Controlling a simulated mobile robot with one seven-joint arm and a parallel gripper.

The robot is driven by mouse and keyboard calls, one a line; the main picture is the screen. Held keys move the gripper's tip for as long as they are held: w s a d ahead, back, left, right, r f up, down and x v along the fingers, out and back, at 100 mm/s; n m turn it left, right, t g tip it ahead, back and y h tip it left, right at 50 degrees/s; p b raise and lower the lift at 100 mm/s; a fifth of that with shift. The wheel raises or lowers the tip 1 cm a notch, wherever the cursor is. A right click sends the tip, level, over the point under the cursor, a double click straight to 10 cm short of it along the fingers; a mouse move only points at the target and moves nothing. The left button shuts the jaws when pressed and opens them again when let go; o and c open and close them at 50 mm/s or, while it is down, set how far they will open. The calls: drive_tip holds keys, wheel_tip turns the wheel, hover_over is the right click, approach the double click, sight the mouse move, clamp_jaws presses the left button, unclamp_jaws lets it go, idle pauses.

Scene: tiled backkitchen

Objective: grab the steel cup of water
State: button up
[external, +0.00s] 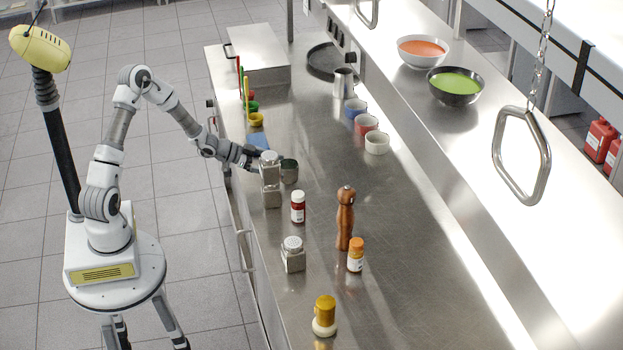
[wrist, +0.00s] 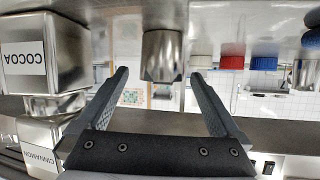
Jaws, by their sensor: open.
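A steel cup (external: 289,171) stands on the steel counter, just right of a stack of metal tins. In the wrist view, which is upside down, the steel cup (wrist: 162,54) is straight ahead, between the lines of my two fingers and seemingly beyond their tips. My gripper (external: 257,161) is open and empty, low over the counter's left side, partly behind the tins; its fingers also show in the wrist view (wrist: 160,76). I cannot see whether the cup holds water.
A cocoa tin (wrist: 42,58) and a cinnamon tin (wrist: 50,143) stand stacked close beside my gripper. A red-labelled jar (external: 298,208), a shaker (external: 293,254) and a pepper mill (external: 345,218) are nearer. White (external: 376,143), red and blue cups and a steel pitcher (external: 344,83) stand farther back.

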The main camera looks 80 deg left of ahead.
sight(288, 168)
drive_tip(key=x, duration=0.4)
drive_tip(key=shift+w+a+f, duration=0.1)
drive_tip(key=shift+w+f, duration=0.05)
drive_tip(key=shift+w, duration=0.25)
drive_tip(key=c, duration=1.2)
drive_tip(key=shift+c, duration=0.2)
